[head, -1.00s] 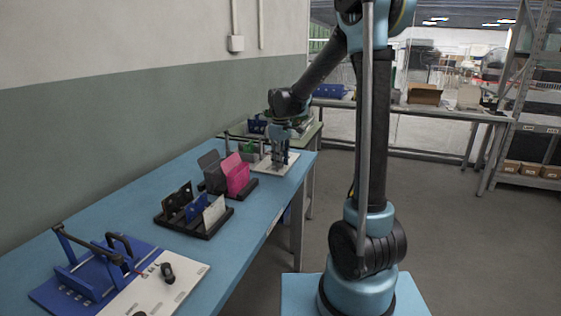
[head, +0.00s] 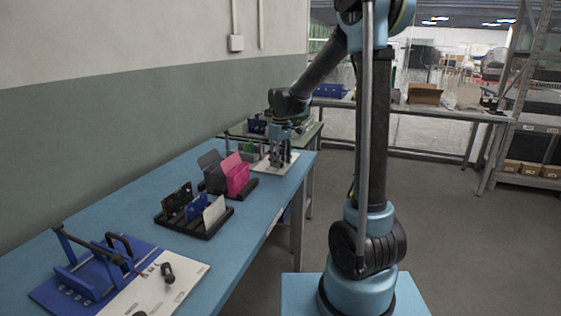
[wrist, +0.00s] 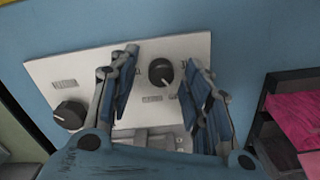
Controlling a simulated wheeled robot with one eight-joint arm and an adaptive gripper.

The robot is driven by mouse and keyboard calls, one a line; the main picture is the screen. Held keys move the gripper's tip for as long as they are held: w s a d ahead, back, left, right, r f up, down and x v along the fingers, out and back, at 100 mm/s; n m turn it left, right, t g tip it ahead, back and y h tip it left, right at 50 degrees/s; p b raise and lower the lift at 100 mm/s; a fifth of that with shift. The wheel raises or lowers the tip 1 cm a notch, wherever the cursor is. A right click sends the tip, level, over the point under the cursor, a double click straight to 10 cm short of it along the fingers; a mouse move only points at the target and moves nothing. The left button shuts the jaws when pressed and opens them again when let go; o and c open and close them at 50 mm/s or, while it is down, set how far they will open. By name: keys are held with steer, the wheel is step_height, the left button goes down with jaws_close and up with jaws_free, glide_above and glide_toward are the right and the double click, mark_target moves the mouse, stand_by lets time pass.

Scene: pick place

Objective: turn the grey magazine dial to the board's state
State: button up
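My gripper (wrist: 160,64) is open, with one blue-padded finger on each side of a round dark grey dial (wrist: 160,74) that carries a light pointer mark. The fingers appear apart from the dial. A second dark dial (wrist: 70,115) sits to the left on the same white panel (wrist: 215,43). Small labels by the dials are too blurred to read. In the head view my gripper (head: 280,158) is low over the panel (head: 262,168) at the far end of the blue table, hiding the dials. Boards, including a blue one (head: 196,207), stand in a black rack (head: 205,234).
At the near end are a blue fixture (head: 85,275) and a white panel (head: 180,285) with dark knobs. Bare blue table (head: 250,222) lies along the front edge.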

mark_target(281, 161)
steer(key=shift+r, duration=0.1)
step_height(281, 161, up, 12)
stand_by(0.6)
steer(key=s+d+f+m+t, duration=0.1)
steer(key=s+d+f+m, duration=0.25)
steer(key=s+d, duration=1.1)
steer(key=s+d+f+m, duration=0.3)
steer(key=s+f, duration=0.3)
steer(key=s, duration=0.2)
steer(key=s+d+f+m+t, duration=0.1)
steer(key=s+d+f+m, duration=0.2)
steer(key=s+f, duration=0.4)
steer(key=shift+s+f, duration=0.25)
steer(key=shift+s, duration=0.9)
